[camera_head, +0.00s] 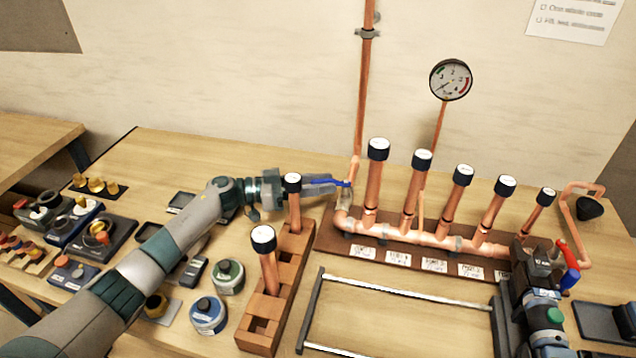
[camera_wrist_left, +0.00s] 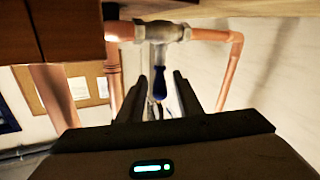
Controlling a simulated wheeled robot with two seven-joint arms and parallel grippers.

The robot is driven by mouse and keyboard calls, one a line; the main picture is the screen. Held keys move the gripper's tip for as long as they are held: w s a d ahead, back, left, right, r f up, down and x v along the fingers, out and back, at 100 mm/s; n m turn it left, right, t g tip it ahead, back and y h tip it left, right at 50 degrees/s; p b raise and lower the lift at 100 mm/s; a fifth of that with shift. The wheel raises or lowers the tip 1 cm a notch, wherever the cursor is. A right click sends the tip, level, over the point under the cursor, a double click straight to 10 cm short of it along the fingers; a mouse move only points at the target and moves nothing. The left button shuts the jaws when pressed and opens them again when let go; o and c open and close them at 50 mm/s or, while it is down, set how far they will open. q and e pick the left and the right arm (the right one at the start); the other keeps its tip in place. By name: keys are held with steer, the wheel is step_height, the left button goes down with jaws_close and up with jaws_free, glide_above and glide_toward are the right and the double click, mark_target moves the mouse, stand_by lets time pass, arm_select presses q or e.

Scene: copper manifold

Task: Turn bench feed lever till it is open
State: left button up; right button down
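The bench feed lever is a blue handle (camera_head: 331,183) on a metal valve at the left end of the copper manifold (camera_head: 425,238). In the left wrist view the blue lever (camera_wrist_left: 160,84) points toward the camera from the valve body (camera_wrist_left: 163,33). My left gripper (camera_head: 330,187) reaches in from the left at the lever. In the left wrist view its two dark fingers (camera_wrist_left: 158,95) stand apart, with the lever between them and a visible gap on the right. Contact cannot be told.
A wooden block (camera_head: 277,285) with two capped copper tubes stands just in front of my left gripper. Several capped copper risers stand along the manifold. A pressure gauge (camera_head: 451,79) is behind.

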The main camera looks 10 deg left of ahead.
stand_by(0.3)
arm_select(q)
steer(key=shift+s+a+f, duration=0.1)
steer(key=shift+a, duration=0.4)
steer(key=b+v, duration=0.4)
steer(key=v, duration=0.7)
